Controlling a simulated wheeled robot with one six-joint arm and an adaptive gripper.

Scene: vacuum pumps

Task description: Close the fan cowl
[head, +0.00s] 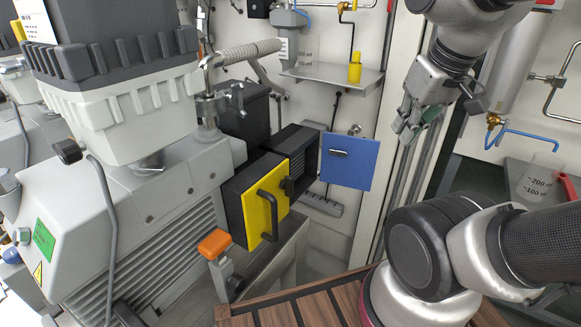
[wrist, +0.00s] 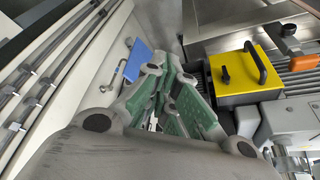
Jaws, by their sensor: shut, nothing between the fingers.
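No label marks the fan cowl, so I cannot tell for certain which panel it is. A blue panel (head: 348,161) with a small dark handle stands swung out from a dark slatted housing (head: 297,145) beside the pump. A yellow panel (head: 266,205) with a black bar handle (head: 268,216) covers the front of a nearer dark box. The wrist view shows the blue panel (wrist: 138,62) left of the fingers and the yellow panel (wrist: 247,68) to the right. My gripper (head: 402,131) is shut and empty, right of the blue panel and apart from it; its fingers (wrist: 170,105) show green pads.
The large grey pump (head: 135,215) fills the left side. An orange-topped lever (head: 215,243) stands in front of the yellow panel. A wall shelf (head: 332,79) holds a yellow bottle (head: 355,68). A wooden slatted surface (head: 300,308) lies at the bottom.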

